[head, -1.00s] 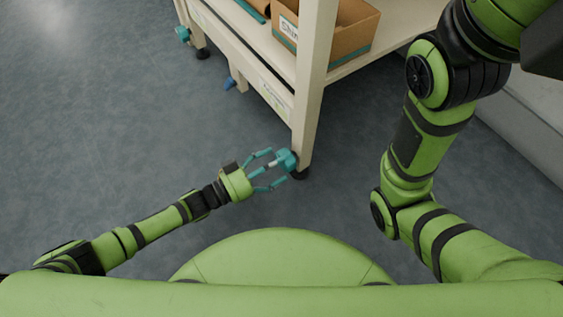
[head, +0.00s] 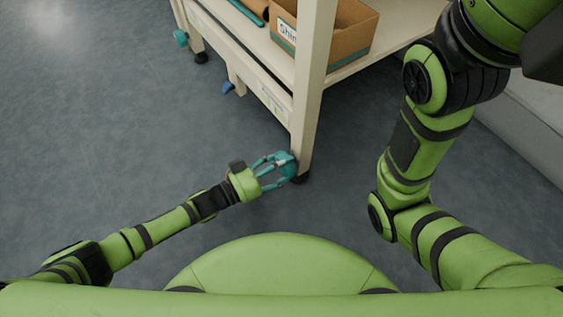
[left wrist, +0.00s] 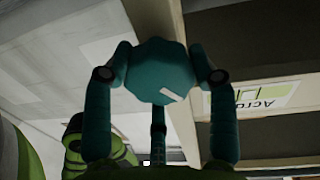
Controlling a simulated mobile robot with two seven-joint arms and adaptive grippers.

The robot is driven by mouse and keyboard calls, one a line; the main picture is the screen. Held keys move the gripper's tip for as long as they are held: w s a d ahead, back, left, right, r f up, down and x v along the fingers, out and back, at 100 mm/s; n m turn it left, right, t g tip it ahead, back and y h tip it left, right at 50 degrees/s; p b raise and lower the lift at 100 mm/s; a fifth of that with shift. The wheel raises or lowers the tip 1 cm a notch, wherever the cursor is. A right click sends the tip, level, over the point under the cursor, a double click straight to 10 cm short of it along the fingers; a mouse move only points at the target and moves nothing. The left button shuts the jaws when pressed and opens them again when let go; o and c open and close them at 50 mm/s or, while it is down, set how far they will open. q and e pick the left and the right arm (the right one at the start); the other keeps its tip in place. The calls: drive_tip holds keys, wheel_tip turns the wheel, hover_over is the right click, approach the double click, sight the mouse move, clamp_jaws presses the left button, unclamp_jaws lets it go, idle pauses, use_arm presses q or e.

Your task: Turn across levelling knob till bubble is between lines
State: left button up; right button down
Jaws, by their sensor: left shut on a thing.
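The teal faceted levelling knob (head: 286,160) sits at the foot of the near leg of a cream shelf unit. In the left wrist view the knob (left wrist: 155,72) fills the space between the fingers and carries a white mark. My left gripper (head: 279,163) is shut around it, with fingers touching it from both sides and a third below in the wrist view. A label starting "Acro" (left wrist: 268,98) is on the frame beside the knob; the rest is cut off. No bubble or lines can be made out. My right gripper is out of view.
The shelf unit's near leg (head: 313,85) rises beside my left gripper. A cardboard box (head: 345,30) stands on the shelf. Another teal knob (head: 181,38) is at the far leg, and a blue lever (head: 228,87) is below the frame. The floor to the left is clear.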

use_arm(q)
drive_tip(key=shift+w+r, duration=0.15)
drive_tip(key=shift+r, duration=0.2)
drive_tip(key=o, duration=1.1)
drive_tip(key=shift+o, duration=0.2)
drive_tip(key=shift+f, duration=0.1)
drive_tip(key=v, duration=1.2)
drive_tip(key=shift+f, duration=0.1)
